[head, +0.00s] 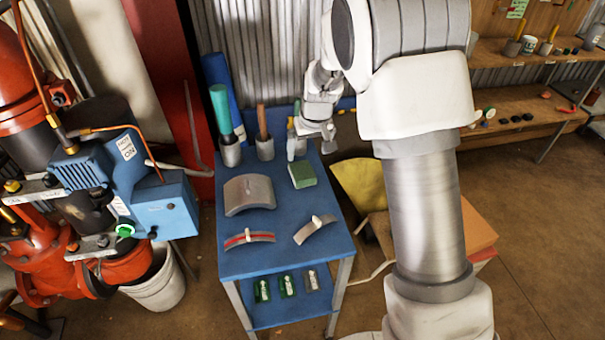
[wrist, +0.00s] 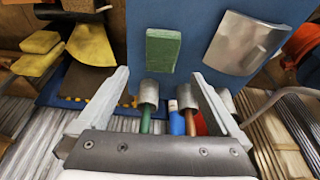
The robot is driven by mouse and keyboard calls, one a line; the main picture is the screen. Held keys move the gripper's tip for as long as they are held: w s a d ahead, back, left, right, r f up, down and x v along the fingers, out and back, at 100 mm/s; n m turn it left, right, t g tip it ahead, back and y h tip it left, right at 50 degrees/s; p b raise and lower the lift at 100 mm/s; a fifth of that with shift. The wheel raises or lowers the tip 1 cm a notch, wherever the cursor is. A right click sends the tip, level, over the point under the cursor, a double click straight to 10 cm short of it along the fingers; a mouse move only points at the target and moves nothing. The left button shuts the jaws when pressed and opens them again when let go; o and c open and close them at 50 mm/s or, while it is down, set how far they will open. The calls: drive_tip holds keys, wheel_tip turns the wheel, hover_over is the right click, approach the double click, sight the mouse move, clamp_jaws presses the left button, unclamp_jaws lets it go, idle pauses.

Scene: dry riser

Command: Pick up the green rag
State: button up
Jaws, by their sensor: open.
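The green rag (head: 302,174) is a folded, flat green block lying on the far right part of the blue table (head: 285,255). My gripper (head: 310,148) hangs over the far right corner of the table, just behind the rag. In the wrist view my gripper (wrist: 160,75) has its two fingers wide apart with nothing between them. The rag looks apart from both fingers.
Metal cups hold a green roll (head: 221,112) and a brown handle (head: 262,125) left of my gripper. A curved grey metal sheet (head: 249,194) and two curved strips lie nearer on the table. A red and blue machine (head: 160,200) stands left. Wooden shelves (head: 530,95) stand right.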

hover_over(302, 171)
drive_tip(key=s+d, duration=0.1)
drive_tip(key=s, duration=0.1)
wheel_tip(302, 171, down, 6)
drive_tip(key=shift+r, duration=0.1)
drive_tip(key=shift+a+b+x, duration=0.2)
drive_tip(key=shift+b+x, duration=0.1)
drive_tip(key=shift+x, duration=2.3)
drive_tip(key=shift+w+f+b, duration=0.15)
drive_tip(key=shift+f+b, duration=0.1)
drive_tip(key=shift+b, duration=0.05)
drive_tip(key=c, duration=1.2)
drive_tip(key=shift+r, duration=0.15)
drive_tip(key=shift+r+p, duration=0.35)
drive_tip(key=shift+p, duration=0.1)
wheel_tip(302, 171, up, 3)
drive_tip(key=shift+w+r, duration=0.1)
drive_tip(key=shift+r, duration=0.1)
drive_tip(key=s+d+r, duration=0.2)
drive_tip(key=d, duration=0.1)
drive_tip(key=s+d+r, duration=0.2)
drive_tip(key=d, duration=0.1)
drive_tip(key=s+d+r, duration=0.2)
drive_tip(key=d+r, duration=0.1)
drive_tip(key=shift+s+d+r, duration=0.1)
drive_tip(key=shift+s+d, duration=0.25)
